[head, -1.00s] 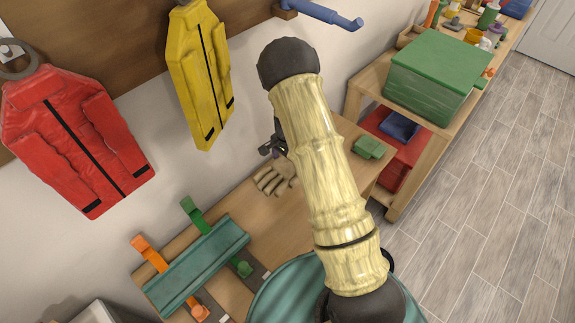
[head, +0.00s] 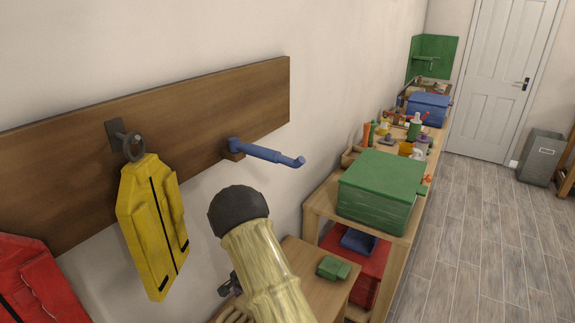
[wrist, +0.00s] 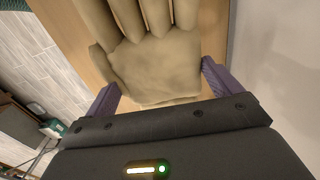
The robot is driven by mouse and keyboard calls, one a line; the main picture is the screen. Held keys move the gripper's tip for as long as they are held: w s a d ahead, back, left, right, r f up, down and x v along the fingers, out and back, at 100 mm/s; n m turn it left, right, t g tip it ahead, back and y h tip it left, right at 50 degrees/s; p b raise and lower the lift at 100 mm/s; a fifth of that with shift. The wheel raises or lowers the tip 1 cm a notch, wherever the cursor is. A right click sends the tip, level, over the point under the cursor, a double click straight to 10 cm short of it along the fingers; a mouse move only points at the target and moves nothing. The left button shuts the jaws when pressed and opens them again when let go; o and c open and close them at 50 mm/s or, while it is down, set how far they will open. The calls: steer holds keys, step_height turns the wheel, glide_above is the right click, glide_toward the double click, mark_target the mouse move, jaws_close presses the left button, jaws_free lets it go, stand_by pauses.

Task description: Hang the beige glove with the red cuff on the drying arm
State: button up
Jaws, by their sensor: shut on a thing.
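The beige glove (wrist: 150,62) fills the top of the wrist view, its fingers pointing away from my gripper. My gripper (wrist: 160,86) has its purple fingers on both sides of the glove's palm end and is shut on it. No red cuff shows in the wrist view. In the head view only a bit of the glove (head: 234,315) shows at the bottom edge, beside my arm. The blue drying arm (head: 265,153) sticks out from a wooden wall board, above and right of my gripper, with nothing on it.
A yellow vest (head: 150,225) hangs from a hook left of the drying arm, with a red vest (head: 35,285) further left. Below is a wooden bench (head: 300,262) with a green block (head: 334,268). A green box (head: 380,190) stands on a shelf at right. Floor is free at right.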

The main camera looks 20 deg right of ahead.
steer(key=shift+s, duration=0.1)
steer(key=shift+s+r+n, duration=0.15)
steer(key=shift+s+n, duration=0.3)
steer(key=shift+n, duration=0.45)
steer(key=s+n, duration=0.1)
steer(key=n, duration=0.1)
steer(key=s+n, duration=0.2)
steer(key=n, duration=0.1)
steer(key=s+r+n, duration=0.1)
steer(key=n, duration=0.2)
steer(key=shift+s+d+r, duration=0.1)
steer(key=shift+s, duration=0.1)
steer(key=shift+s+r+n, duration=0.1)
steer(key=shift+s+n, duration=0.35)
steer(key=shift+n, duration=0.35)
